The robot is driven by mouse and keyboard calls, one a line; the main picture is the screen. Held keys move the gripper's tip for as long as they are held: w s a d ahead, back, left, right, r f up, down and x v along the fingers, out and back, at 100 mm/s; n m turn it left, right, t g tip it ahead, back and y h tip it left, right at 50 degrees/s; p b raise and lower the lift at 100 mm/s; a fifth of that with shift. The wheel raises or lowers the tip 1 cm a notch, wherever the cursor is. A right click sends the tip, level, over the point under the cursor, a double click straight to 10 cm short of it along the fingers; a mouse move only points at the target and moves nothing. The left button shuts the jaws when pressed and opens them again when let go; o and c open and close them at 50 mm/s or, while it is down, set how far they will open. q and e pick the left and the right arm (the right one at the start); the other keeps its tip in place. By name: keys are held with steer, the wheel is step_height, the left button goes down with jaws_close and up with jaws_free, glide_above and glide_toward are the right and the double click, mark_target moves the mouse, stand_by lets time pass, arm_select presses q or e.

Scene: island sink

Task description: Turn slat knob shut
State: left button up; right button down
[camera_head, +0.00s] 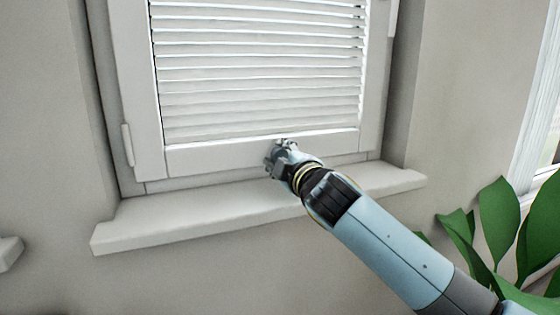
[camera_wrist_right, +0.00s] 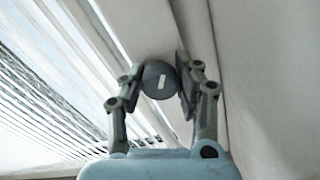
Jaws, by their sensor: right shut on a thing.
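The slat knob (camera_wrist_right: 158,82) is a dark round disc with a short white mark on its face. In the right wrist view it sits on the white lower rail of the shutter, between the two fingers of my right gripper (camera_wrist_right: 156,88), which is shut on it. In the head view my right gripper (camera_head: 280,155) is at the lower rail of the shutter and hides the knob. My left gripper is not in view.
A white window sill (camera_head: 190,215) juts out below the shutter, under my right wrist. A green leafy plant (camera_head: 498,220) stands at the lower right, close to my right arm.

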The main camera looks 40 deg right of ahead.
steer(key=m+b, duration=0.1)
steer(key=m, duration=0.1)
steer(key=m+b, duration=0.1)
steer(key=m, duration=0.2)
steer(key=shift+f+m, duration=0.2)
steer(key=shift+m, duration=0.1)
steer(key=m+b, duration=0.1)
steer(key=m, duration=0.4)
steer(key=shift+m+b, duration=0.3)
steer(key=shift+b, duration=0.05)
steer(key=shift+r, duration=0.1)
steer(key=c, duration=0.9)
jaws_free()
steer(key=v, duration=1.2)
